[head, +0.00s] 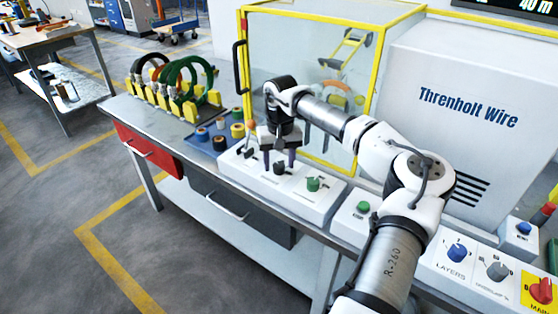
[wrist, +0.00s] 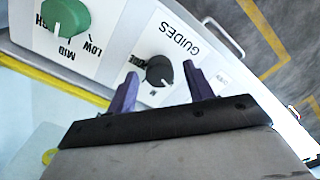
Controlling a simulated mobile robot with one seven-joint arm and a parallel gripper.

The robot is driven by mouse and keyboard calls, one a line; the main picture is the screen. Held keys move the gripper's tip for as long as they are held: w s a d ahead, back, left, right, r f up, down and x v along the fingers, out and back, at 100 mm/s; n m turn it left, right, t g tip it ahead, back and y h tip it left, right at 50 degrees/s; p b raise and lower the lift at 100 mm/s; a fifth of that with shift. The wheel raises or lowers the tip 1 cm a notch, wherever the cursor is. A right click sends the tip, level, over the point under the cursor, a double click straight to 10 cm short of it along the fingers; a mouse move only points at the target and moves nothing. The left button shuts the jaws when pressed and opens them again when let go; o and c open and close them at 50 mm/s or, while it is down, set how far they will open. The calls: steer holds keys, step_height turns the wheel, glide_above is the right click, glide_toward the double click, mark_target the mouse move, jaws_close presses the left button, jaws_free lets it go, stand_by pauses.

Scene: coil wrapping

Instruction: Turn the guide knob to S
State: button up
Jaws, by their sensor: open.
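The black guide knob (wrist: 160,71) sits on a white panel under the upside-down word GUIDES in the wrist view. A printed label is partly visible at its left and a small mark lies below it. Its setting is too small to read surely, and I cannot make out an S. In the head view the guide knob (head: 280,169) is on the sloped white panel below my wrist. My gripper (wrist: 161,70) is open, with its purple fingers on either side of the knob. I cannot tell whether they touch it. It also shows pointing down in the head view (head: 279,164).
A green knob (wrist: 66,17) marked LOW and MID is beside it on the panel (head: 330,206). A yellow-framed enclosure (head: 300,60) stands behind. Coils (head: 185,78) and a blue tray (head: 205,143) lie left.

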mark_target(280, 164)
step_height(280, 164, up, 14)
steer(key=b, duration=0.1)
steer(key=shift+d+b, duration=0.15)
steer(key=shift+b, duration=0.2)
steer(key=shift+f, duration=0.1)
